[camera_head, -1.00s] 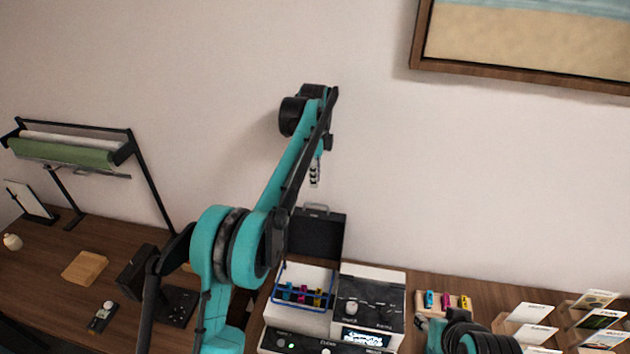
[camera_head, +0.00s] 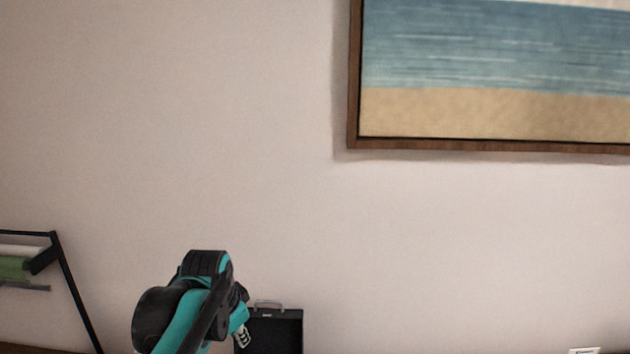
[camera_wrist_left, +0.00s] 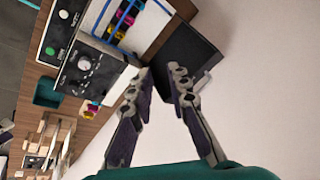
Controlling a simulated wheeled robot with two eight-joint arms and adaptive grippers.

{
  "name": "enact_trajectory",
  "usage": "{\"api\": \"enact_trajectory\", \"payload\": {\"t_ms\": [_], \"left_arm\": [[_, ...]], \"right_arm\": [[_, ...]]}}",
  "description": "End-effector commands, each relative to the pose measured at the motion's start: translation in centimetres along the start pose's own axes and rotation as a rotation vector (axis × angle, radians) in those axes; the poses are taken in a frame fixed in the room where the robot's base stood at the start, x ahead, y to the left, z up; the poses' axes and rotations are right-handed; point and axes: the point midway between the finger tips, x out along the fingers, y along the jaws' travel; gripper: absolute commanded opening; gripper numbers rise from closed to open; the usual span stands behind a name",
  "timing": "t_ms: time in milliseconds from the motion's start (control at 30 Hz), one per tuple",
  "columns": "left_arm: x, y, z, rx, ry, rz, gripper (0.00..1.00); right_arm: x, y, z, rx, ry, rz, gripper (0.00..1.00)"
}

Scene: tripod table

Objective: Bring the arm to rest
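My left arm comes up from the bottom of the head view, its teal and black wrist in front of the wall. My left gripper (camera_head: 243,338) hangs below that wrist at the bottom, partly cut off by the wrist. In the left wrist view the two fingers of the left gripper (camera_wrist_left: 160,80) stand apart at the tips, with nothing between them. My right arm and gripper are outside both views now.
A black case (camera_head: 275,330) stands behind the left gripper; it also shows in the left wrist view (camera_wrist_left: 183,60). A framed picture (camera_head: 490,90) hangs on the bare wall.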

Motion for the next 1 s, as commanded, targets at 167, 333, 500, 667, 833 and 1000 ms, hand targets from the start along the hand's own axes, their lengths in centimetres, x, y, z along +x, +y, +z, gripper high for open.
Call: {"api": "enact_trajectory", "payload": {"t_ms": [167,333,500,667,833,1000], "left_arm": [[2.8,5.2,7.2,-0.264,0.081,-0.055,0.17],[6.2,9.6,13.1,-0.499,0.165,-0.086,0.17],[8.9,12.2,16.5,-0.648,0.223,-0.098,0.17],[9.7,13.0,17.5,-0.699,0.243,-0.099,0.17],[9.6,12.9,17.5,-0.702,0.244,-0.099,0.17],[9.6,12.9,17.5,-0.700,0.243,-0.099,0.17]], "right_arm": [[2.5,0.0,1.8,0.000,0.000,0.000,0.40],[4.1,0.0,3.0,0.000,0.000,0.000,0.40],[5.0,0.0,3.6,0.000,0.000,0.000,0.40],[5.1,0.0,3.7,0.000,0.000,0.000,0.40],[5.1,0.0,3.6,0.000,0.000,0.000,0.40],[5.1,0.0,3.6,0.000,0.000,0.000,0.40]]}}
